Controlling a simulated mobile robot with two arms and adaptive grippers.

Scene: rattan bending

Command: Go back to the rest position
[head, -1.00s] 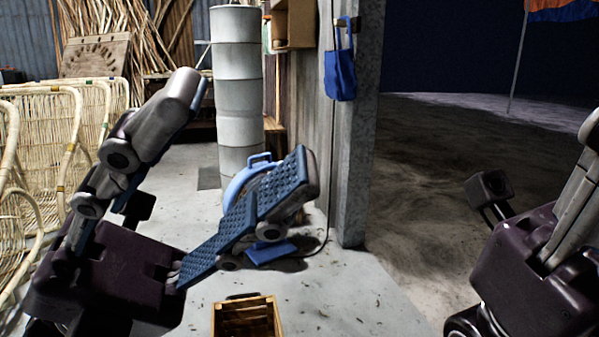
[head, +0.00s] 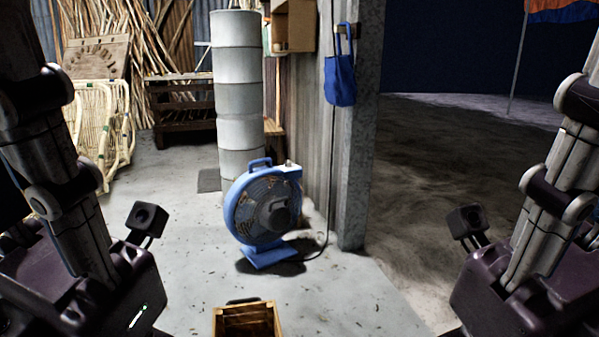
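My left arm (head: 65,200) is folded along the left edge of the head view, with its dark wrist housing (head: 75,300) at the bottom left corner. My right arm (head: 555,190) is folded in much the same pose along the right edge, with its wrist housing (head: 515,290) at the bottom right. The fingers of both grippers are outside the picture, so whether they are open or shut does not show. No held object shows at either hand.
A blue fan (head: 265,212) stands on the floor ahead, with a wooden crate (head: 247,318) nearer to me. A rattan chair frame (head: 100,120) is at the left, a grey column (head: 238,90) behind the fan, and a blue bag (head: 340,80) hangs on the wall. The floor between my arms is otherwise clear.

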